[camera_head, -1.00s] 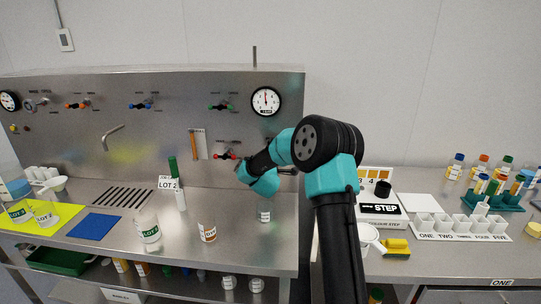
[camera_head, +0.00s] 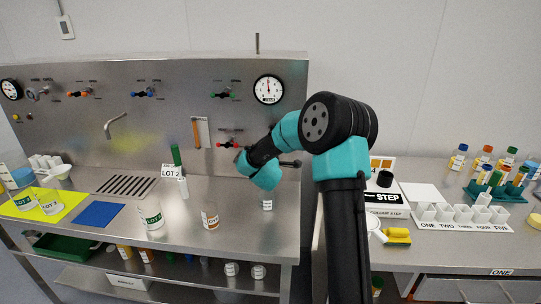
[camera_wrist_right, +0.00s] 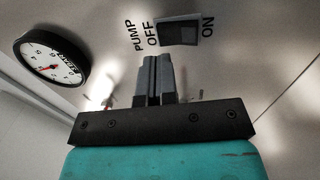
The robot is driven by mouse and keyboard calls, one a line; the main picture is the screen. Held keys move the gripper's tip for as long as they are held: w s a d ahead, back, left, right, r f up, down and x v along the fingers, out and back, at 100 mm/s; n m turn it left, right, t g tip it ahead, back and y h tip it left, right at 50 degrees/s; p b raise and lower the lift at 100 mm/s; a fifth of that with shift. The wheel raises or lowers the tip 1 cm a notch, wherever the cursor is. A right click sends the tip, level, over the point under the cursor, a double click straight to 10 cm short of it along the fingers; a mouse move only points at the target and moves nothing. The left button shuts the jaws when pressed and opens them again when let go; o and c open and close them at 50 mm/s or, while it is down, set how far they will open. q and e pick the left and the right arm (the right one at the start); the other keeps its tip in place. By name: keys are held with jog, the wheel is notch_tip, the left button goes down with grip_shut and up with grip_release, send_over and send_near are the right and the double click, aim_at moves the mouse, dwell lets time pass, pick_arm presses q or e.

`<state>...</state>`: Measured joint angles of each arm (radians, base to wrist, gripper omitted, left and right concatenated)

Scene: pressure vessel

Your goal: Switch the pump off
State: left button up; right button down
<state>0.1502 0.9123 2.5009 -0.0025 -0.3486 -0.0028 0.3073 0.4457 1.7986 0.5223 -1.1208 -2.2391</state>
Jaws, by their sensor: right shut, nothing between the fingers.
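The pump switch (camera_wrist_right: 178,32) is a dark rocker on a pale plate in the right wrist view. The words PUMP and OFF stand on its left side and ON on its right. I cannot tell which side of the rocker is pressed in. My right gripper (camera_wrist_right: 154,60) is shut and empty, with its fingertips just below the switch in the picture; I cannot tell whether they touch it. In the head view my right arm reaches up to the steel panel (camera_head: 160,115) and hides the switch and the fingers. My left gripper is not in view.
A round gauge (camera_wrist_right: 50,60) sits left of the switch; it also shows in the head view (camera_head: 268,89). A red-handled valve (camera_head: 229,145) is left of my wrist. Jars and a LOT 2 card (camera_head: 171,171) stand on the steel bench below.

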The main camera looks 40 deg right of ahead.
jog(key=r+v, duration=0.2)
jog(key=v, duration=0.7)
jog(key=shift+s+a, duration=0.15)
jog(key=shift+s, duration=0.05)
